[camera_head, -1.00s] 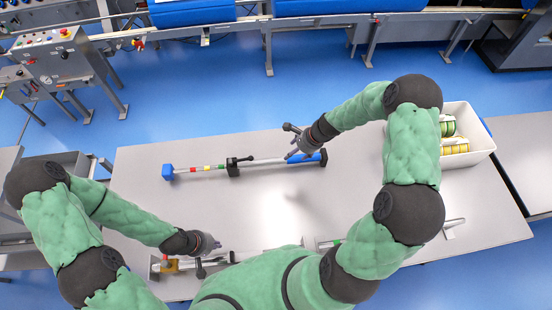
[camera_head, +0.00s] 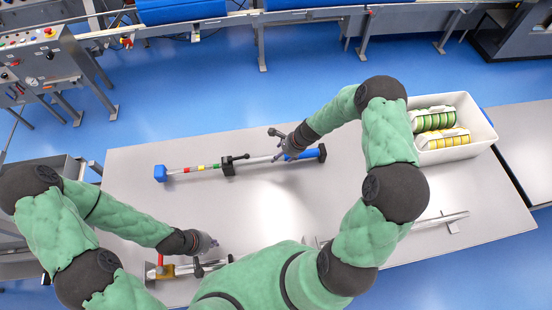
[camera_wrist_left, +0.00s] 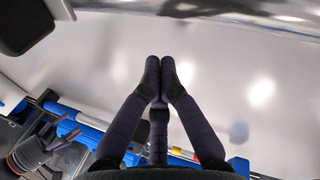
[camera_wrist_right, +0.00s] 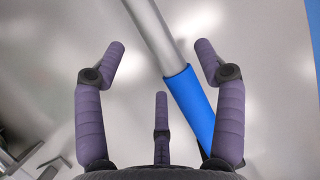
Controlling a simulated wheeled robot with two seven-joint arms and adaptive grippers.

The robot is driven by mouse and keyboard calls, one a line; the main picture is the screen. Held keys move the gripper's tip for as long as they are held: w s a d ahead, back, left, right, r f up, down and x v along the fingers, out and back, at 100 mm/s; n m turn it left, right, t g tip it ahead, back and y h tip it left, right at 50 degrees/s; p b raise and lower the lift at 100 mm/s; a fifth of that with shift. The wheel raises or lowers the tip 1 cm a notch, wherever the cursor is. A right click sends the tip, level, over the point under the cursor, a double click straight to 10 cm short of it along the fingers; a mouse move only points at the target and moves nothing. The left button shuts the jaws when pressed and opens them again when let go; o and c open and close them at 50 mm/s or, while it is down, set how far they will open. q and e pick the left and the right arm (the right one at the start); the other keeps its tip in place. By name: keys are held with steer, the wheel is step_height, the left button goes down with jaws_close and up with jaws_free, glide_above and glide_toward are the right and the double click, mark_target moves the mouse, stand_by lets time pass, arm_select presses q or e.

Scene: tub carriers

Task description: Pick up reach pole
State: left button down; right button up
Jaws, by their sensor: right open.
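The reach pole (camera_head: 205,168) lies on the grey table, with a blue block at its left end, coloured bands, a black clamp and a blue grip at its right end. My right gripper (camera_head: 283,148) is open over the pole near its blue grip. In the right wrist view the blue grip (camera_wrist_right: 192,108) and the silver shaft (camera_wrist_right: 155,30) run slantwise between the spread fingers (camera_wrist_right: 160,60); I cannot tell whether they touch. My left gripper (camera_head: 208,242) is low over the table's front left; its fingertips (camera_wrist_left: 160,68) are together with nothing seen between them.
A white tub (camera_head: 482,128) with green and yellow rolls stands at the table's right end. A metal tool with red and yellow parts (camera_head: 160,270) lies at the front left, partly hidden by my left arm. A silver bar (camera_head: 435,222) lies front right. The table middle is clear.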

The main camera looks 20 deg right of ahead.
steer(key=x, duration=0.4)
steer(key=shift+a, duration=0.2)
steer(key=shift+s, duration=0.1)
steer(key=shift+c, duration=0.3)
jaws_close()
